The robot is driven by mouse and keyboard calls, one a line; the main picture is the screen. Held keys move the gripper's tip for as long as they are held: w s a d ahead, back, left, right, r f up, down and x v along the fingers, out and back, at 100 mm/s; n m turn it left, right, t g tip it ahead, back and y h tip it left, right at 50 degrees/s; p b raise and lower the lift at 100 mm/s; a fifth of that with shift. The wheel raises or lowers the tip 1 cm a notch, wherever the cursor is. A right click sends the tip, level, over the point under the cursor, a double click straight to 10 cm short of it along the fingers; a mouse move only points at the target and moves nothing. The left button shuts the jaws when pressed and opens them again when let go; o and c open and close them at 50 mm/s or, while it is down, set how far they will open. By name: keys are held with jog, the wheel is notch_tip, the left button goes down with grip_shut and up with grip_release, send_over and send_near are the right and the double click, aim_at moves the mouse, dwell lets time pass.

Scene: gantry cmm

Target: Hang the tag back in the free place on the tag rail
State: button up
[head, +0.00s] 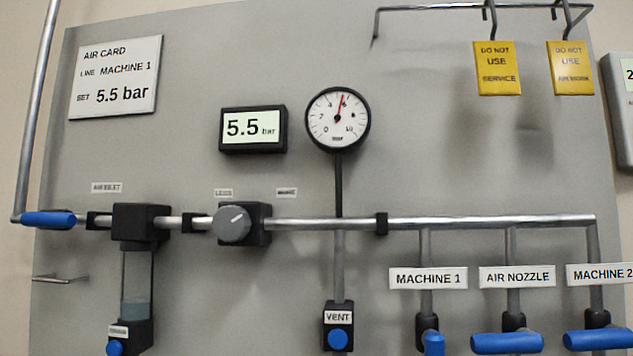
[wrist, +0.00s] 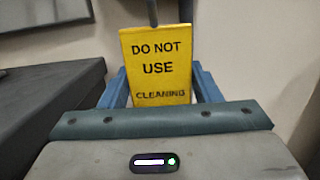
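The yellow tag (wrist: 156,70) reading "DO NOT USE CLEANING" stands upright between the blue fingers of my gripper (wrist: 163,88) in the wrist view. The fingers meet its two side edges, so my gripper looks shut on it. A dark hook or stem rises from the tag's top and leaves the picture. My gripper is not in the head view. The tag rail (head: 430,8) is a thin metal bar at the top right of the head view. Two yellow tags hang from it, a "SERVICE" tag (head: 497,68) and another tag (head: 571,68) with a blurred last line. The rail's left stretch is bare.
Below the rail are a round gauge (head: 338,119), a 5.5 bar display (head: 252,129) and a horizontal pipe (head: 480,221) with blue-handled valves. A grey box (head: 620,110) stands at the right edge. A dark surface (wrist: 50,105) lies left of my gripper.

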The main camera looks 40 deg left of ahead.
jog(key=shift+c, duration=1.2)
jog(key=shift+r, duration=0.15)
jog(key=shift+r+p, duration=1.2)
jog(key=shift+r, duration=0.15)
jog(key=r+p+v, duration=0.1)
jog(key=v, duration=0.9)
jog(key=shift+r, duration=0.2)
jog(key=shift+f, duration=0.1)
